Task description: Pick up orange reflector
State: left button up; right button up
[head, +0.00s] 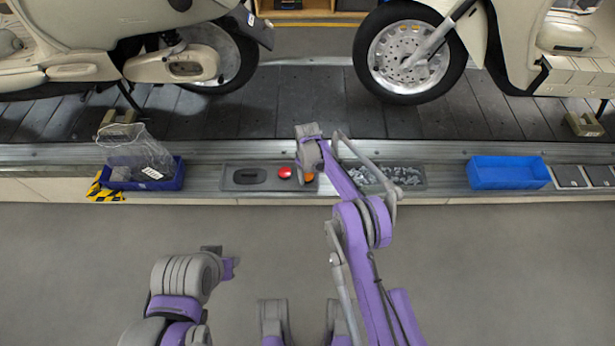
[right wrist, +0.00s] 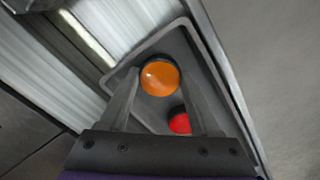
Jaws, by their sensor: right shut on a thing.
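The round orange reflector (right wrist: 160,77) lies between the two fingers of my right gripper (right wrist: 158,85) in the right wrist view. In the head view the orange reflector (head: 309,177) shows partly beneath the right gripper (head: 307,172), over the grey tray (head: 232,184). The right gripper is shut on it. A red reflector (head: 285,172) lies in the tray just left of it; it also shows in the right wrist view (right wrist: 180,124), partly hidden by a finger. My left arm is low at the left in the head view; its fingers cannot be made out.
A dark part (head: 250,176) lies in the tray's left end. A tray of small metal parts (head: 408,184) is to the right, then an empty blue bin (head: 508,172). A blue bin with a clear bag (head: 135,155) is at left. Two scooters stand on the conveyor (head: 310,105) behind.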

aim_at(308, 175)
jog(key=shift+c, duration=0.3)
notch_tip(308, 175, up, 10)
jog(key=p, duration=0.1)
jog(key=shift+p, duration=0.4)
jog(key=shift+w, duration=0.1)
dwell(0.3)
